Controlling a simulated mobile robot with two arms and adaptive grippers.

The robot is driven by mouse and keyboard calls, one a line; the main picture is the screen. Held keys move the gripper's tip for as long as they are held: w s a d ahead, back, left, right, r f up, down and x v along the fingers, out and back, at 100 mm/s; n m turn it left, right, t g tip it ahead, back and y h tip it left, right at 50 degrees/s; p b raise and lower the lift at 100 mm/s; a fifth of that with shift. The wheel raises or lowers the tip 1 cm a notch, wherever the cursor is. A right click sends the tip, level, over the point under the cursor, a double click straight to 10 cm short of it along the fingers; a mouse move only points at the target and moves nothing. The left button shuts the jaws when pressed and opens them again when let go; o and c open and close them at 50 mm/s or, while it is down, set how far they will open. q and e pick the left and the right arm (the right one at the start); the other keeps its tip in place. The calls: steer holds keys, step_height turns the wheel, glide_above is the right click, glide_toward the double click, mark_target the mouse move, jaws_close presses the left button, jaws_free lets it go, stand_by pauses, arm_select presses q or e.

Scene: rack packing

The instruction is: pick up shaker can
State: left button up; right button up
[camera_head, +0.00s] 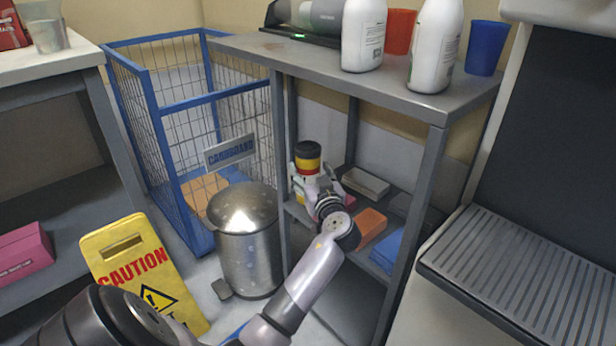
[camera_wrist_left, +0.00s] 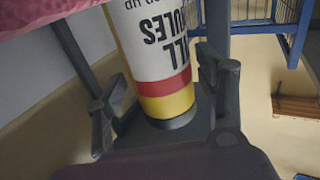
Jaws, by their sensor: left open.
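The shaker can (camera_head: 308,157) stands on the middle shelf of the grey rack, its black, yellow and red bands showing above my gripper. In the left wrist view the can (camera_wrist_left: 158,50) is white with dark, upside-down lettering and red and yellow bands. My left gripper (camera_head: 318,187) reaches into the shelf at the can and hides its lower part in the head view. In the left wrist view the left gripper (camera_wrist_left: 162,105) is open, with one finger on each side of the can. I cannot tell whether either finger touches it. My right gripper is not in view.
Orange (camera_head: 369,226) and blue (camera_head: 387,249) items lie on the same shelf, right of my arm. White bottles (camera_head: 364,35) and cups stand on the rack top (camera_head: 300,55). A metal bin (camera_head: 249,250), a yellow caution sign (camera_head: 140,270) and a blue cage (camera_head: 157,130) stand left.

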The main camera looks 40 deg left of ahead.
arm_select(q)
steer(key=x, duration=0.2)
steer(key=shift+w+a+f, duration=0.1)
steer(key=shift+w+a, duration=0.05)
steer(key=shift+a, duration=0.15)
steer(key=shift+c, duration=0.5)
steer(key=c, duration=1.2)
